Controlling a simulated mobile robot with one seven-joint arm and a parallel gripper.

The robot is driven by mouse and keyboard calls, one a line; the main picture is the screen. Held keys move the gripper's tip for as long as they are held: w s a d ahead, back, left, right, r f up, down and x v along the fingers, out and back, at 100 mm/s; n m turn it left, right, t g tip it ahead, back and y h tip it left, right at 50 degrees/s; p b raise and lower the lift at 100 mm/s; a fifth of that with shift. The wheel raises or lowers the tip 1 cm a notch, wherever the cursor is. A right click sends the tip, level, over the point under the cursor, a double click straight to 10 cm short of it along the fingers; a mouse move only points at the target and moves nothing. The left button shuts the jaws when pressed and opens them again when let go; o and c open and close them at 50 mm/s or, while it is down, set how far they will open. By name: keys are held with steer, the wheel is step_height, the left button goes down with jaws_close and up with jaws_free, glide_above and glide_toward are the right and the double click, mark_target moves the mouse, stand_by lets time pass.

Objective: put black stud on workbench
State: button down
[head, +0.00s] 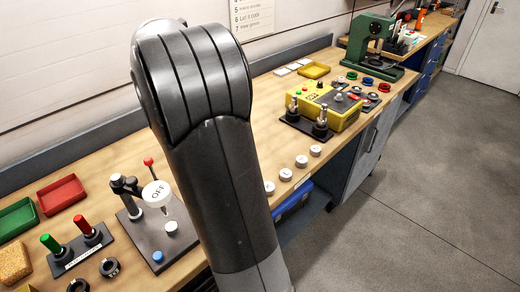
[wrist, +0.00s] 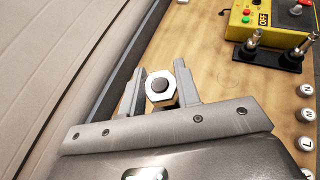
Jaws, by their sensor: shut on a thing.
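My gripper (wrist: 158,76) is shut on a piece with a pale six-sided face and a dark round centre, seen end-on in the wrist view. I take this piece to be the black stud (wrist: 159,85); a dark part shows just below the pale face. The wooden workbench (wrist: 215,72) lies beneath it. I cannot tell whether the piece touches the bench. In the head view the workbench (head: 268,145) runs along the wall, and my arm hides the gripper and the held piece.
A yellow control box (head: 350,108) and a black base with two metal posts (head: 321,128) stand on the right. Several white round caps (head: 301,161) line the front edge. A lever stand (head: 150,215), red tray (head: 62,194) and green tray (head: 17,217) are left.

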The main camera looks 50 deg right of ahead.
steer(key=s+d+m+g+h, duration=0.1)
steer(key=s+d+m+g, duration=0.35)
steer(key=s+d, duration=0.95)
steer(key=s+d+m+g+h, duration=0.1)
steer(key=s+d+m+g, duration=0.35)
steer(key=s+d, duration=0.95)
steer(key=s+a+f, duration=0.1)
steer(key=a+f, duration=0.1)
steer(key=f, duration=0.3)
steer(key=s+a+f, duration=0.2)
steer(key=a+f, duration=0.1)
steer(key=f, duration=0.3)
steer(key=shift+g, duration=0.4)
steer(key=shift+w+a+f, duration=0.25)
steer(key=shift+w+f, duration=1.55)
steer(key=shift+w, duration=0.1)
steer(key=shift+w+a+f, duration=0.25)
steer(key=shift+w+f, duration=1.5)
steer(key=shift+w, duration=0.1)
steer(key=shift+w+a+f, duration=0.25)
steer(key=shift+w+f, duration=1.55)
steer(key=shift+w, duration=0.1)
steer(key=shift+f, duration=0.15)
steer(key=c, duration=1.1)
jaws_free()
steer(key=shift+y, duration=0.3)
steer(key=shift+o, duration=0.2)
